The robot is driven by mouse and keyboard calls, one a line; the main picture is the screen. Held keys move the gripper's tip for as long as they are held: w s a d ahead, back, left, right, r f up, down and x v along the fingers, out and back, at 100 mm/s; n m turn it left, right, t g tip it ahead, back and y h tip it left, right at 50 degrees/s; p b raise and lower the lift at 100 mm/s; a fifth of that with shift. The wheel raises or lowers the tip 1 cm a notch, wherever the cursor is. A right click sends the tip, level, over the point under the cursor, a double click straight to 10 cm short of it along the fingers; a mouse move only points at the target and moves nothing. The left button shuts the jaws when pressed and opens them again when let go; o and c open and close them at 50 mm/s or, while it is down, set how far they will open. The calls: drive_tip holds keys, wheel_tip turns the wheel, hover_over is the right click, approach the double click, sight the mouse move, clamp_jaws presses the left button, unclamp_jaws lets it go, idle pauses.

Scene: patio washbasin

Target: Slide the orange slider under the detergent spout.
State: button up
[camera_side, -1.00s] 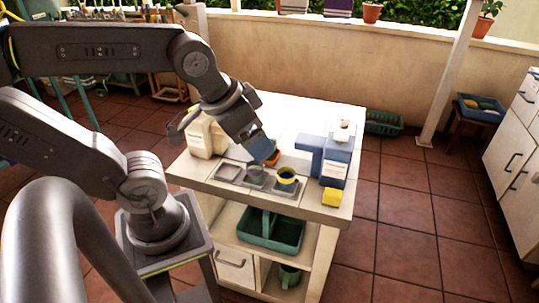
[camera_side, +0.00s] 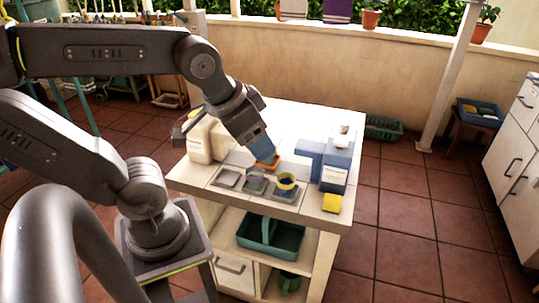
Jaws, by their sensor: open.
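The orange slider (camera_side: 268,164) lies on the tabletop near the middle, mostly hidden behind my gripper's tip. My gripper (camera_side: 262,152) points down at it with blue fingertips. It is open, right at the slider; I cannot tell whether it touches. The blue detergent dispenser (camera_side: 337,162) stands at the right of the table, with a white label. Its blue spout (camera_side: 309,149) juts left, to the right of the slider.
A cream jug (camera_side: 201,142) stands left, close to my wrist. The table's back is clear.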

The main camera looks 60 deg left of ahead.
drive_tip(key=w+a, duration=0.1)
drive_tip(key=w, duration=0.1)
drive_tip(key=w+a+n+g, duration=0.1)
drive_tip(key=w+a, duration=0.1)
drive_tip(key=w, duration=0.1)
drive_tip(key=w+a+n, duration=0.1)
drive_tip(key=w+a, duration=0.1)
drive_tip(key=shift+w+r+y, duration=0.25)
drive_tip(key=shift+r+y, duration=0.15)
drive_tip(key=shift+c, duration=1.1)
drive_tip(key=w+a+f+n+g, duration=0.2)
drive_tip(key=w+a+n, duration=0.1)
drive_tip(key=w+a, duration=0.5)
drive_tip(key=w+a+f+n+g, duration=0.1)
drive_tip(key=w+a+f+n, duration=0.1)
drive_tip(key=a+f, duration=0.55)
drive_tip(key=w+a+f+n+g, duration=0.15)
drive_tip(key=a+f, duration=0.35)
drive_tip(key=a, duration=0.6)
drive_tip(key=shift+h, duration=0.4)
drive_tip(key=f, duration=1.3)
drive_tip(key=shift+w+d+f, duration=0.1)
drive_tip(key=shift+w+f, duration=0.1)
drive_tip(key=shift+w, duration=0.15)
drive_tip(key=shift+c, duration=0.5)
clamp_jaws()
